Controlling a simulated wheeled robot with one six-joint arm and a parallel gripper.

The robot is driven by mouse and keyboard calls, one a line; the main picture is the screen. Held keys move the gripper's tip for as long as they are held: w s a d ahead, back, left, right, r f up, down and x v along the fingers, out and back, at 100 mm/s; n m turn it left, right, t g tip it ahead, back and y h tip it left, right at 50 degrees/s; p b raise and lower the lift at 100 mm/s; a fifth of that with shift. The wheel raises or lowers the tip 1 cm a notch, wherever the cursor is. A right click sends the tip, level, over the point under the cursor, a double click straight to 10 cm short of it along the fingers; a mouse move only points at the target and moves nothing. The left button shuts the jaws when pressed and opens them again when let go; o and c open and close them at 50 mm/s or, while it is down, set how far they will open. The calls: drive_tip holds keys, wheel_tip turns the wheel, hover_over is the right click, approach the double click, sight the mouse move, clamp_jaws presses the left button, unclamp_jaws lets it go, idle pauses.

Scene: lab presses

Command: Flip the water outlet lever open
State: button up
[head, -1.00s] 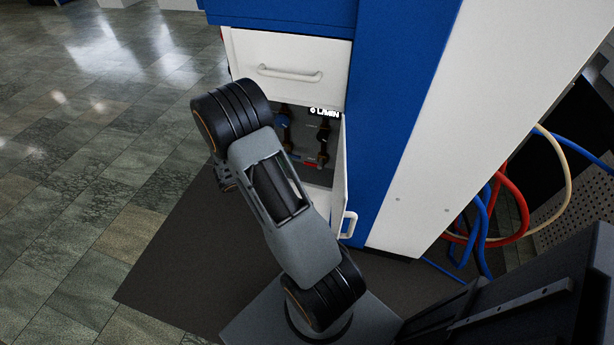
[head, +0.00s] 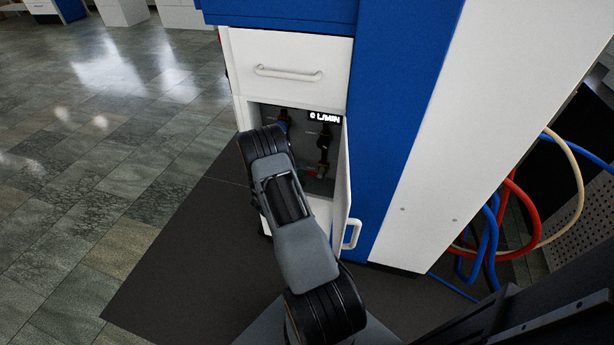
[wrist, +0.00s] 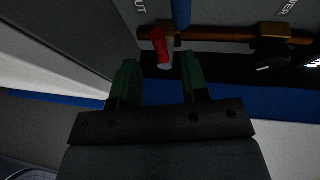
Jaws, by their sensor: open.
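In the wrist view, a short red lever (wrist: 160,45) with a pale end sits on a brassy pipe fitting, close to the panel letters "UT". My gripper (wrist: 161,72) is open, with its two green fingers apart. The lever's pale end shows just ahead of the gap between the fingertips; whether it is between them in depth I cannot tell. In the head view, a small red part (head: 314,176) shows low inside the open cabinet. My gripper is hidden there behind my arm.
The cabinet door (head: 347,195) stands open on the right, beside my arm. A closed white drawer (head: 288,75) is above the opening. A copper pipe (wrist: 220,35) and a dark valve (wrist: 270,55) lie right of the lever. Red and blue hoses (head: 513,215) hang farther right.

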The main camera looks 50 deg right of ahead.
drive_tip(key=shift+w+d+f, duration=0.1)
drive_tip(key=shift+d+f, duration=0.1)
drive_tip(key=shift+d, duration=0.9)
drive_tip(key=shift+w+d+f, duration=0.1)
drive_tip(key=shift+d+f, duration=0.1)
drive_tip(key=shift+d, duration=0.85)
clamp_jaws()
